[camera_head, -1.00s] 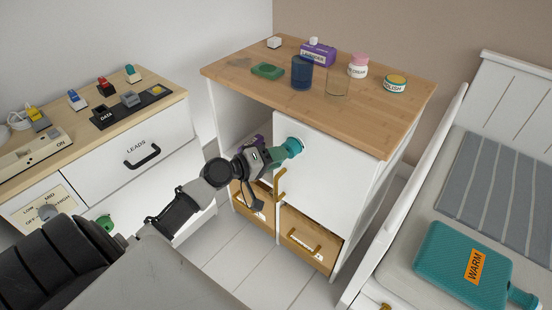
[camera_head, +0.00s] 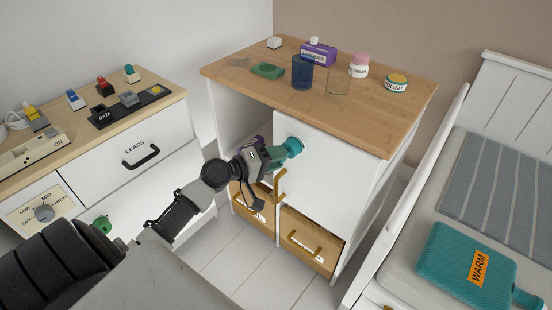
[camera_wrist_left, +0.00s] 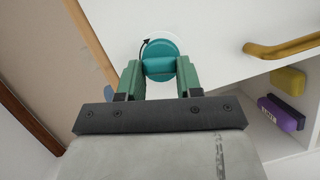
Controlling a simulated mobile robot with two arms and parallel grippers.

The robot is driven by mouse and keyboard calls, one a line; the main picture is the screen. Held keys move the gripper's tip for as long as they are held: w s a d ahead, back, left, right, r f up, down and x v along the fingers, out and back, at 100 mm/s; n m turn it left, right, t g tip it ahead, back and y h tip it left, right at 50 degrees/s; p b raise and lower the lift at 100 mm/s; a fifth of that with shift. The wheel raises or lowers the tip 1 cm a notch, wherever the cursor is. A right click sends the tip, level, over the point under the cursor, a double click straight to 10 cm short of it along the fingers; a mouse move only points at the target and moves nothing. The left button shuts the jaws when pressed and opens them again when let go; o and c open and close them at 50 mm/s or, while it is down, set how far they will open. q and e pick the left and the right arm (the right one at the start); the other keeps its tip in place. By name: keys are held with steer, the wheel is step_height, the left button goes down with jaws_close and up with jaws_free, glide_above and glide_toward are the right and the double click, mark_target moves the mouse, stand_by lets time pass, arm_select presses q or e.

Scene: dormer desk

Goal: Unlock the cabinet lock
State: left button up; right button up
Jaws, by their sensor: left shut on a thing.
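The cabinet lock is a round teal knob (camera_head: 293,146) on the upper left of the white cabinet door (camera_head: 325,175). In the left wrist view the knob (camera_wrist_left: 159,62) has a raised bar across it, and a curved black arrow (camera_wrist_left: 145,44) is printed at its upper left. My left gripper (camera_head: 283,152) reaches in from the left. Its green fingers (camera_wrist_left: 159,80) stand one on each side of the knob's bar and are shut on it. The door looks closed. My right gripper is not in view.
A brass handle (camera_head: 280,185) is on the door below the knob. The wooden top (camera_head: 240,75) holds a blue cup (camera_head: 302,72), a clear glass (camera_head: 338,82) and jars. A drawer unit (camera_head: 140,160) stands at left, a bed (camera_head: 410,240) at right.

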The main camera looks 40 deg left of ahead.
arm_select(q)
steer(key=shift+f+n+t+h+b, duration=0.2)
steer(key=shift+n+t+h+b, duration=0.15)
steer(key=shift+n+b, duration=0.75)
steer(key=o, duration=0.9)
steer(key=shift+r, duration=0.1)
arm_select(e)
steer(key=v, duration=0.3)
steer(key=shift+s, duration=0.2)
